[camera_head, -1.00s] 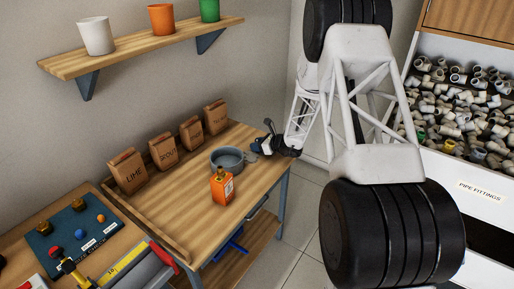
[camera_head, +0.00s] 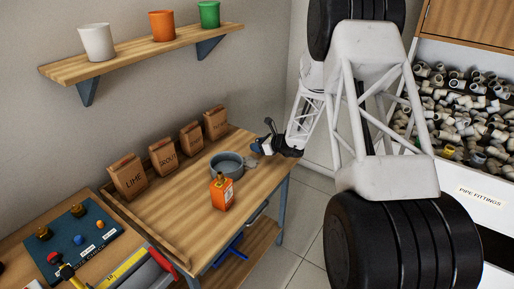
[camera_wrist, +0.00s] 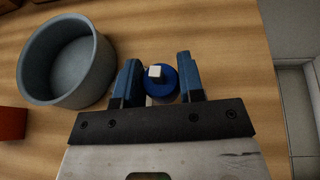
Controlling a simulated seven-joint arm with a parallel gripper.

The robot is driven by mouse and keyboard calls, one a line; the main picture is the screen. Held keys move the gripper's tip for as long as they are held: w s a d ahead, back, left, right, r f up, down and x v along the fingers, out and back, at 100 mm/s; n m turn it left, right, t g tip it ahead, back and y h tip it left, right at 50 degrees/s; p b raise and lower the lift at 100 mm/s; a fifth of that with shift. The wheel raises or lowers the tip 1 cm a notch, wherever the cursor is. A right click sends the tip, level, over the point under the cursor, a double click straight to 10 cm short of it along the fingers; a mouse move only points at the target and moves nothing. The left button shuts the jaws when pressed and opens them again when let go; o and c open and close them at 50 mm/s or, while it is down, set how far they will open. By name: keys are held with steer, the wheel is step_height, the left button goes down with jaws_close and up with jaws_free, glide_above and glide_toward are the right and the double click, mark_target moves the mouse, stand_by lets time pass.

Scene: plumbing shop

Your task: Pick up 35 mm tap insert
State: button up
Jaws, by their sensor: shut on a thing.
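The tap insert (camera_wrist: 161,82) is a round blue piece with a small white square stem on top. In the wrist view it stands between the two blue fingers of my gripper (camera_wrist: 160,85), which is shut on it. A white bit shows below it, partly hidden by the gripper. In the head view my gripper (camera_head: 263,147) is low at the right end of the wooden bench (camera_head: 180,200), right beside the grey bowl. The insert is too small to make out clearly there.
The grey round bowl (camera_head: 227,165) stands just left of my gripper and also shows in the wrist view (camera_wrist: 68,62). Paper bags (camera_head: 163,156) line the wall. The bench's right edge is close.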

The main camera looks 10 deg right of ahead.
steer(key=s, duration=0.5)
steer(key=s+r, duration=0.1)
steer(key=s, duration=0.8)
steer(key=shift+s+r, duration=0.2)
steer(key=shift+s, duration=0.2)
